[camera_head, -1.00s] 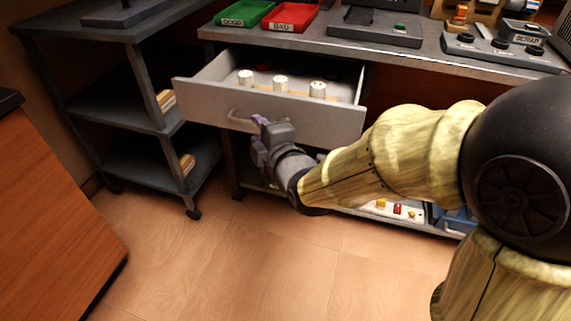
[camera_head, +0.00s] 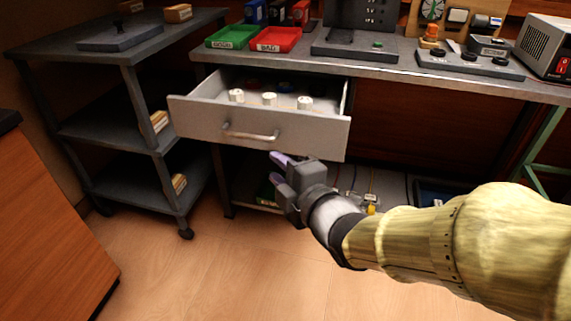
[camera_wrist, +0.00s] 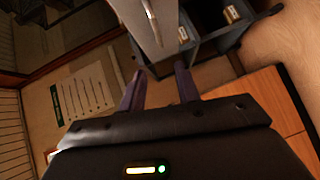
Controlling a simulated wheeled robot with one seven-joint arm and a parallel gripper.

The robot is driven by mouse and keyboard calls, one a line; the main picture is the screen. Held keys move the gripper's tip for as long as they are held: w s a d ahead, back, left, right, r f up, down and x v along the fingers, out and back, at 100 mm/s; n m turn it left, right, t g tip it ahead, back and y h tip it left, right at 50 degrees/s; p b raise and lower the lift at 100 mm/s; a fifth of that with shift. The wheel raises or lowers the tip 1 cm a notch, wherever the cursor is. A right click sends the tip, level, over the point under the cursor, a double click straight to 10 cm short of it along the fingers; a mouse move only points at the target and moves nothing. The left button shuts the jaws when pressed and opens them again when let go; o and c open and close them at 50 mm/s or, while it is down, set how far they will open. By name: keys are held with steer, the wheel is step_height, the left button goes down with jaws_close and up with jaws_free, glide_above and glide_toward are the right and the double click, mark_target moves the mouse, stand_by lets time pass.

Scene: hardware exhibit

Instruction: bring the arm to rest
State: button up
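My gripper (camera_head: 278,178) is in front of the workbench, just below and to the right of the drawer handle (camera_head: 250,135), and apart from it. In the wrist view its two purple fingers (camera_wrist: 160,88) stand spread with nothing between them. The grey drawer (camera_head: 300,134) is pulled open under the bench top, with several white knob-like pieces in it. The drawer front (camera_wrist: 152,25) and its handle also show at the top of the wrist view. My arm reaches in from the lower right.
A dark shelf cart (camera_head: 150,140) stands left of the bench (camera_head: 400,70). A green bin (camera_head: 231,38) and a red bin (camera_head: 275,40) sit on the bench top. A wooden cabinet (camera_head: 50,210) is at the left. The wooden floor in front is clear.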

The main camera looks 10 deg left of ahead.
steer(key=w+d+f+m+g+h+p, duration=0.1)
steer(key=w+d+f+m+h+p, duration=0.2)
steer(key=d+m, duration=0.35)
steer(key=w+d+m+g+h+p, duration=0.1)
steer(key=d+m+h+p, duration=0.35)
steer(key=d, duration=0.25)
steer(key=s+d+f+m+g+h+p, duration=0.1)
steer(key=s+d+m+g+h+p, duration=0.2)
steer(key=d+m, duration=0.35)
steer(key=s+d+f+m+g+h+p, duration=0.1)
steer(key=s+d+m+g+p, duration=0.25)
steer(key=s+d+m, duration=0.3)
step_height(320, 180, up, 38)
steer(key=m+p, duration=0.1)
steer(key=p, duration=3.6)
steer(key=shift+w+d+f, duration=0.15)
steer(key=shift+w, duration=0.05)
steer(key=shift+g, duration=0.25)
steer(key=shift+w, duration=0.1)
